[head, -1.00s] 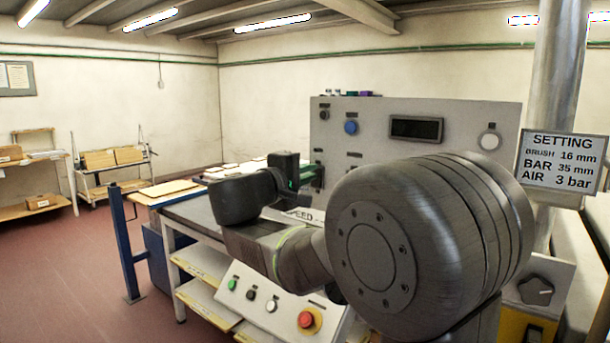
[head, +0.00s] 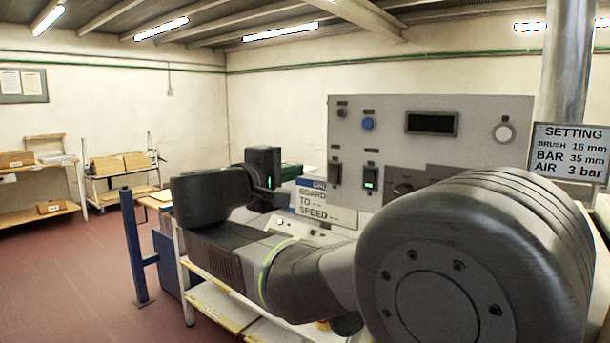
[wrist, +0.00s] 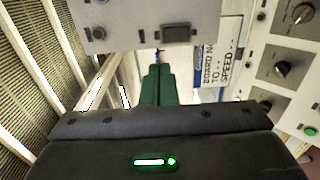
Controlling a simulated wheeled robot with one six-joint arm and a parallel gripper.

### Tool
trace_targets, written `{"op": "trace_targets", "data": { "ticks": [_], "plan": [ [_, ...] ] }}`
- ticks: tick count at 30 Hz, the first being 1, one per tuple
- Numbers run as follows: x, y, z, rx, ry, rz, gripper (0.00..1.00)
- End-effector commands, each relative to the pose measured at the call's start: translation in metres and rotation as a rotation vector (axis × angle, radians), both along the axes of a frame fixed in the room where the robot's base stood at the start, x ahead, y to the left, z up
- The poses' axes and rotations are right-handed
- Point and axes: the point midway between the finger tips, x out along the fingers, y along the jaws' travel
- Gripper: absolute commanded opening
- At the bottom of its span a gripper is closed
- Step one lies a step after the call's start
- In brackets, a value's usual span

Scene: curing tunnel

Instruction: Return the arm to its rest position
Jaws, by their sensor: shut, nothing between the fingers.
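My arm stretches across the head view from the lower right toward the middle, bent at the elbow. My gripper (head: 290,175) is at its far end, in front of the machine panel and beside the board-speed sign; its fingers are partly lost among other things there. In the wrist view my gripper (wrist: 157,70) shows plainly: its two green fingers are together, with nothing held. The fingers point toward the space beside the sign (wrist: 217,67).
The grey control panel (head: 460,110) stands behind my arm, with a dark display, knobs and lamps. A setting sign (head: 570,153) hangs by the metal pipe at right. A blue post (head: 133,240) stands left of the machine. Open red floor (head: 70,280) lies at left.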

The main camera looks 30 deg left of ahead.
Motion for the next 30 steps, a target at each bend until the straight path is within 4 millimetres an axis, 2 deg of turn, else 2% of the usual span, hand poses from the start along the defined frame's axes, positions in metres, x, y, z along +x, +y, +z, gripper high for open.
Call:
{"op": "trace_targets", "data": {
  "ticks": [1,6,19,23,30],
  "plan": [
    [-0.007,0.002,0.000,0.000,0.000,0.004,0.00],
    [-0.021,0.002,0.002,0.001,0.000,0.001,0.00],
    [-0.023,0.002,0.003,0.000,0.000,-0.001,0.00],
    [-0.017,0.001,0.003,-0.001,0.000,-0.002,0.00],
    [0.016,-0.002,0.000,-0.001,0.000,-0.005,0.00]
  ]
}}
